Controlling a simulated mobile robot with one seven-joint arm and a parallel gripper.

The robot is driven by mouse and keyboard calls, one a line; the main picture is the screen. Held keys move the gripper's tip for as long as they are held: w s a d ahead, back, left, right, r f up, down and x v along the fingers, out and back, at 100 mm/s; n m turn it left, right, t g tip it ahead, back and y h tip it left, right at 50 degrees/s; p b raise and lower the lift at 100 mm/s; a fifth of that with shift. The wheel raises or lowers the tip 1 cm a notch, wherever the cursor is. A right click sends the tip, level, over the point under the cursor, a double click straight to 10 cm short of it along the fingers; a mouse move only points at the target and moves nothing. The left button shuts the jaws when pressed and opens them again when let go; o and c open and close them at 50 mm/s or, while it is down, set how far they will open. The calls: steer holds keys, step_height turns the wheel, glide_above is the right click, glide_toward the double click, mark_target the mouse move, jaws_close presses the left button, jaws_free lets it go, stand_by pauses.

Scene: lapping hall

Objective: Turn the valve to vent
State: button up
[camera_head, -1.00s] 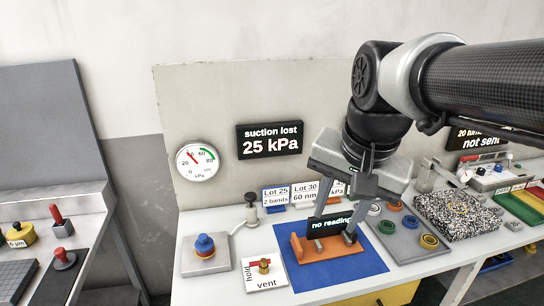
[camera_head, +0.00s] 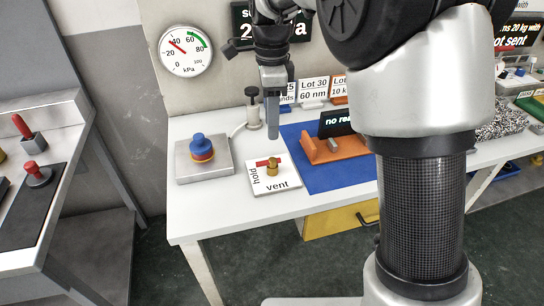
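The valve (camera_head: 272,170) is a brass knob with a red handle on a white plate (camera_head: 268,190). The plate reads "hold" along its left side and "vent" along its front. The red handle points left, toward "hold". My gripper (camera_head: 272,136) points down above and slightly behind the valve, apart from it as far as I can see. Its fingers are seen edge-on and overlap, so their gap is hidden. A round kPa gauge (camera_head: 186,50) on the back panel has its red needle between 20 and 40. The dark wall display (camera_head: 242,22) is mostly covered by my arm.
A blue and orange stacked piece (camera_head: 202,148) sits on a grey plate (camera_head: 185,174) left of the valve. A small black-topped post (camera_head: 253,110) stands behind. An orange stand (camera_head: 345,146) with a dark display is on the blue mat (camera_head: 315,178) at right. The table's front edge is clear.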

mark_target(272, 159)
step_height(272, 159, down, 11)
steer(key=b, duration=0.2)
steer(key=shift+s+b, duration=0.1)
steer(key=shift+b, duration=0.25)
jaws_close()
